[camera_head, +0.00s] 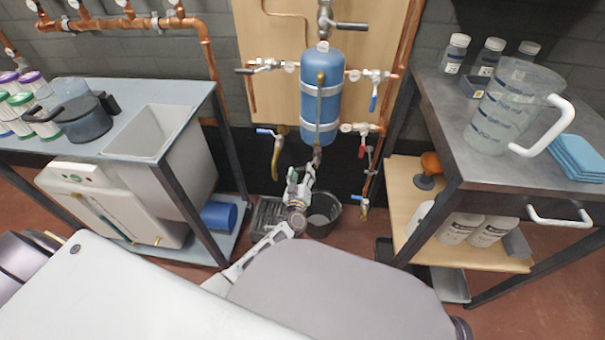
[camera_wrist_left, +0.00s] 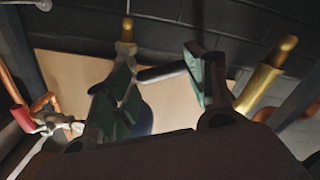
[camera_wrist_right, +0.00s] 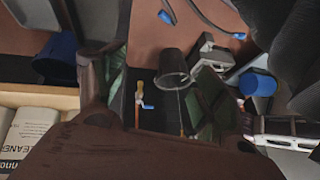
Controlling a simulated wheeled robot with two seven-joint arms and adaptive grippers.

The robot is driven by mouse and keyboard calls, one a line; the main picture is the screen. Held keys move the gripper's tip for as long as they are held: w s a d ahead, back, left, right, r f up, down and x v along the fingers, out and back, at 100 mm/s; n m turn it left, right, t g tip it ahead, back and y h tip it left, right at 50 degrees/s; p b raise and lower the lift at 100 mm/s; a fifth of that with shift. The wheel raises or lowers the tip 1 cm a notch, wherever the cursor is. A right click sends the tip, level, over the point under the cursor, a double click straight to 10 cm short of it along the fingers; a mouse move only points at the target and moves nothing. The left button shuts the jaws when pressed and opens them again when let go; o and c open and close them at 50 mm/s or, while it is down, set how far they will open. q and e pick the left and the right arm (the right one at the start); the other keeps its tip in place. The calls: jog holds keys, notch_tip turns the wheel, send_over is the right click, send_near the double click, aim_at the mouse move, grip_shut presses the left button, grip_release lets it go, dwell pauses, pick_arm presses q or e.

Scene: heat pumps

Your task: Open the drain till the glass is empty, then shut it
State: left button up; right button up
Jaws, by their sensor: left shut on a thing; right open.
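The blue tank (camera_head: 320,88) hangs upright on the wooden panel. A narrow upright brass-coloured tube (camera_head: 320,100) runs down its front; I cannot tell whether this is the glass, nor any liquid level. My left gripper (camera_head: 300,178) is below the tank, by its bottom outlet (camera_head: 316,156). In the left wrist view, its green-padded fingers (camera_wrist_left: 165,85) are shut on a dark grey lever (camera_wrist_left: 162,72), which appears to be the drain handle. A dark bucket (camera_head: 324,212) stands beneath. My right gripper (camera_wrist_right: 158,90) is open and empty in the right wrist view, where the bucket (camera_wrist_right: 173,70) also shows.
A blue-handled valve (camera_head: 272,133) and a red-handled valve (camera_head: 361,148) flank the tank's lower end. The right bench (camera_head: 440,110) holds a clear jug (camera_head: 505,105) and bottles.

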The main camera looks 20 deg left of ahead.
pick_arm(q)
jog(key=shift+w+d+f+n+b, duration=0.15)
jog(key=shift+d+f+n+b, duration=0.5)
jog(key=shift+n, duration=1.1)
jog(key=shift+w+d+f+n+b, duration=0.1)
jog(key=shift+d+f+n+b, duration=0.6)
jog(key=shift+n, duration=1.1)
jog(key=shift+w+d+f+n+b, duration=0.15)
jog(key=shift+d+f+n+b, duration=0.55)
jog(key=shift+n, duration=1.05)
pick_arm(e)
notch_tip(320, 180, down, 7)
jog(key=t, duration=0.1)
jog(key=shift+m+y, duration=0.3)
jog(key=shift+y, duration=0.1)
pick_arm(q)
jog(key=shift+d+r, duration=0.15)
pick_arm(e)
jog(key=shift+w, duration=0.25)
pick_arm(q)
jog(key=o, duration=1.4)
jog(key=shift+w+d, duration=0.1)
jog(key=shift+c, duration=0.2)
pick_arm(e)
jog(key=shift+w, duration=0.2)
jog(key=shift+s, duration=0.1)
